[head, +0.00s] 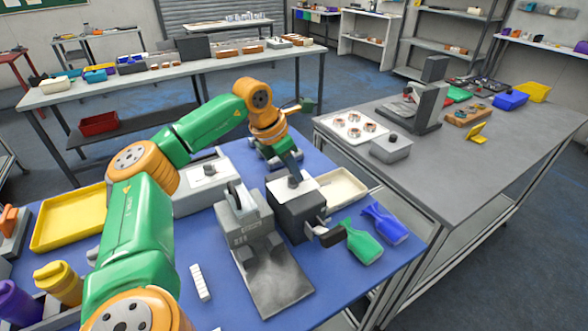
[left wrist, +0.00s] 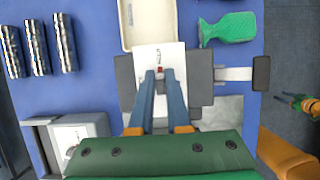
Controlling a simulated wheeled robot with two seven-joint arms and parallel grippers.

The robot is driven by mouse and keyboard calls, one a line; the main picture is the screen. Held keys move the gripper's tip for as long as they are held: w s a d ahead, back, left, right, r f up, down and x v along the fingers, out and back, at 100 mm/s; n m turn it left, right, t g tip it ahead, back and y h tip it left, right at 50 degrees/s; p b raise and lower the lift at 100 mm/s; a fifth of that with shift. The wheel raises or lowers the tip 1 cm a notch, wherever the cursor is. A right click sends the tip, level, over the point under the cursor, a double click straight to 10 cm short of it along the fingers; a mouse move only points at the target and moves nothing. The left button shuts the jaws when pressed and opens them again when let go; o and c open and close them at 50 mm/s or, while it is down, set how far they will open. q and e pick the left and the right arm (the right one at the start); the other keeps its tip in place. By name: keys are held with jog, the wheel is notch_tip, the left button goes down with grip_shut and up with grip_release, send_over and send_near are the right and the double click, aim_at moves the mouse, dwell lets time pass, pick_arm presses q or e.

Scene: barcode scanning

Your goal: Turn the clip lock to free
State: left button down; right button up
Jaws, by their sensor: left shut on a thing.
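A dark grey box-shaped device (head: 290,222) stands on the blue table, with a lever and black handle (head: 331,237) at its right side. Its top is white in the left wrist view (left wrist: 172,56). The clip lock (left wrist: 159,68) appears as a small dark and reddish piece on that top, mostly hidden between my fingertips. My left gripper (left wrist: 159,74) reaches down from above and is shut on it. In the head view, my left gripper (head: 294,181) is over the device's top, and the clip lock cannot be made out.
A grey stand with a flat plate (head: 273,280) is left of the device. A cream tray (head: 345,190) stands behind it. Green (head: 361,243) and blue (head: 385,224) bottles lie to the right. A yellow tray (head: 68,222) is at the left.

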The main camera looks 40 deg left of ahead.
pick_arm(q)
jog(key=n+y, duration=0.1)
jog(key=n, duration=0.3)
jog(key=shift+y, duration=0.3)
jog(key=n, duration=0.2)
jog(key=n+y, duration=0.1)
jog(key=n, duration=0.1)
jog(key=shift+n+y, duration=0.3)
jog(key=n+g+y, duration=0.1)
jog(key=n, duration=0.3)
jog(key=shift+a+n, duration=0.1)
jog(key=shift+n, duration=0.2)
jog(key=shift+n+g+y+p, duration=0.6)
jog(key=shift+n+g, duration=0.4)
jog(key=shift+n, duration=1.3)
jog(key=c, duration=0.9)
grip_release()
